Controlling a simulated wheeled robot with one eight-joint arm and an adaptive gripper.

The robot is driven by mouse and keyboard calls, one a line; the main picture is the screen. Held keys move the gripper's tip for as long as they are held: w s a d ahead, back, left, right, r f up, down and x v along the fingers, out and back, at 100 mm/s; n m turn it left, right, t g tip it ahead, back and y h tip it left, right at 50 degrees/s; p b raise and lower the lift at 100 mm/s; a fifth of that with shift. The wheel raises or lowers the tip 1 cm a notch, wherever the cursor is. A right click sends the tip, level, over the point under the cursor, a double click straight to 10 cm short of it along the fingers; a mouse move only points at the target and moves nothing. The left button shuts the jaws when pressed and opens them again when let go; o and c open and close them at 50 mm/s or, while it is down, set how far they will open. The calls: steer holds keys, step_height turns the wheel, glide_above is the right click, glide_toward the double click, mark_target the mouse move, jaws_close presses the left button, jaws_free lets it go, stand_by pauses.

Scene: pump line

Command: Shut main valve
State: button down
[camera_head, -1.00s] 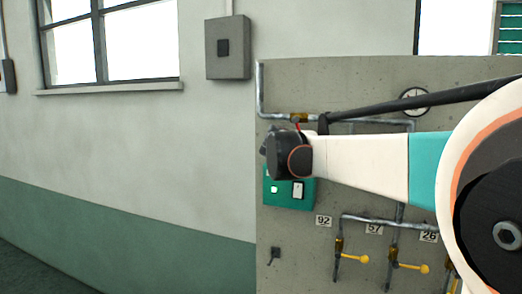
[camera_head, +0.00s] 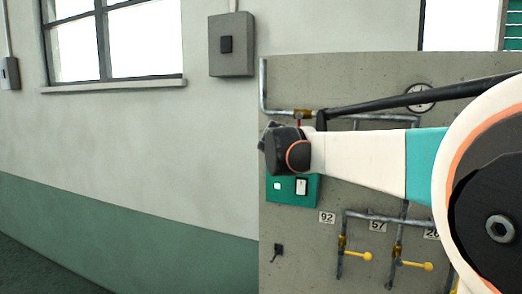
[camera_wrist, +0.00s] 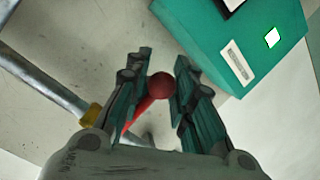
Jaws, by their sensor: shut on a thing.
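The main valve's brass body (camera_head: 303,114) sits on the upper horizontal pipe of the grey panel. Its red lever (camera_head: 299,123) shows only in part below it in the head view. In the wrist view the red lever (camera_wrist: 137,116) ends in a red ball (camera_wrist: 160,86); it lies roughly crosswise to the pipe, and the brass body (camera_wrist: 91,115) is at lower left. My gripper (camera_wrist: 162,82) has its fingers on both sides of the lever by the ball, shut on it. In the head view my wrist hides the fingers and the lever's end.
A teal box (camera_head: 292,190) with a lit button is just below my wrist; it is close to the fingers in the wrist view (camera_wrist: 215,45). Lower on the panel are yellow-handled valves (camera_head: 358,254) with number plates. A gauge (camera_head: 421,97) is at upper right.

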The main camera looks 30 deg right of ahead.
steer(key=shift+w+r, duration=0.2)
steer(key=shift+r, duration=0.1)
steer(key=c, duration=1.7)
jaws_free()
steer(key=shift+a, duration=0.1)
steer(key=o, duration=0.5)
steer(key=shift+w+a+f, duration=0.1)
steer(key=shift+a, duration=0.05)
steer(key=shift+c, duration=0.2)
steer(key=v, duration=1.2)
steer(key=shift+s, duration=0.25)
steer(key=shift+f, duration=0.1)
steer(key=s+a+f+n+g+y+b, duration=0.1)
steer(key=s+a+f+y+b, duration=0.2)
steer(key=f, duration=1.6)
steer(key=s+a+f+n+y+b, duration=0.1)
steer(key=s+a+f+y+b, duration=0.3)
steer(key=s+a+f+b, duration=0.7)
steer(key=s+a+f+n+g+y+b, duration=0.1)
steer(key=s+a+f+y+b, duration=0.3)
steer(key=f, duration=2.5)
steer(key=s+a+b, duration=0.4)
steer(key=s+b, duration=0.1)
steer(key=b, duration=0.6)
steer(key=shift+s+f+g, duration=0.25)
steer(key=shift+g, duration=0.05)
